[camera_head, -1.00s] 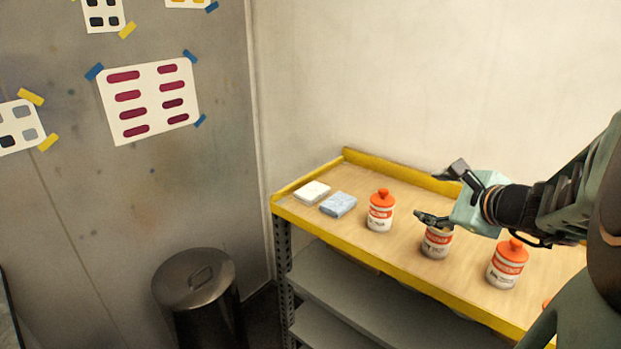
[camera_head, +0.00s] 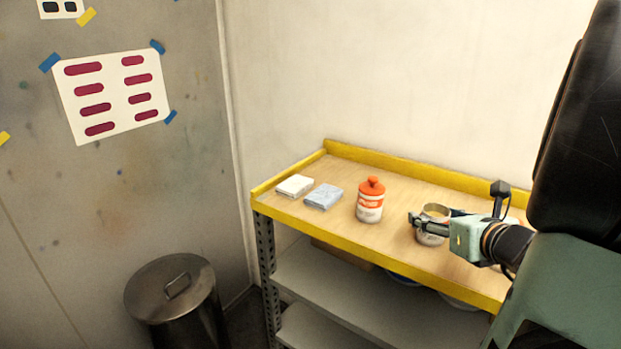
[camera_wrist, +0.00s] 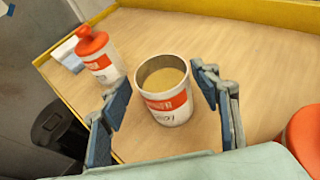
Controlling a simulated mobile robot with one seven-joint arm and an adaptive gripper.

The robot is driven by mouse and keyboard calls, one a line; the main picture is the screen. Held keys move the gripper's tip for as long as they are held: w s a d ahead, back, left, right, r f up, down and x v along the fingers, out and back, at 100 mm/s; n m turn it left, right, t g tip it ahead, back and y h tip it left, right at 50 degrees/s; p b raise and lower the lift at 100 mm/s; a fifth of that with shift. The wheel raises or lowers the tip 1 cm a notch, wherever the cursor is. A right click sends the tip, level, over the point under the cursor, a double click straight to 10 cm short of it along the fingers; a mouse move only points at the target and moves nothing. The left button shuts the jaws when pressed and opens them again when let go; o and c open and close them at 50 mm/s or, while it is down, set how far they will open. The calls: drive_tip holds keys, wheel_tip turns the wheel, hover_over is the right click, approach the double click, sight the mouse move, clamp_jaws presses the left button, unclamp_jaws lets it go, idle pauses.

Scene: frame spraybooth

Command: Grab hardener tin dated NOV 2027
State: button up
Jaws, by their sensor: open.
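An open-topped white tin (camera_wrist: 167,103) with an orange label band stands on the shelf top, tan inside. Dark handwriting on it is too small to read as a date. My gripper (camera_wrist: 160,75) is open, with one finger on each side of this tin and gaps showing. In the head view the same tin (camera_head: 431,239) is partly hidden by my gripper (camera_head: 431,217). An orange-capped tin (camera_head: 370,203) stands to its left and also shows in the wrist view (camera_wrist: 99,62); its date is unreadable too. Another orange cap (camera_wrist: 304,140) shows at the wrist view's right edge.
A white block (camera_head: 295,185) and a blue one (camera_head: 324,196) lie at the left end of the yellow-edged wooden shelf top (camera_head: 345,168). A raised yellow lip (camera_head: 420,173) runs along the wall. A metal bin (camera_head: 172,290) stands left of the shelf.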

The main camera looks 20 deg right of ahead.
drive_tip(key=x, duration=0.5)
drive_tip(key=shift+w+d+f, duration=0.15)
drive_tip(key=shift+d+f, duration=0.05)
drive_tip(key=shift+f, duration=0.15)
drive_tip(key=shift+w+f+b, duration=0.15)
drive_tip(key=shift+w+b, duration=0.15)
drive_tip(key=shift+w, duration=0.25)
drive_tip(key=shift+c, duration=0.3)
drive_tip(key=c, duration=1.5)
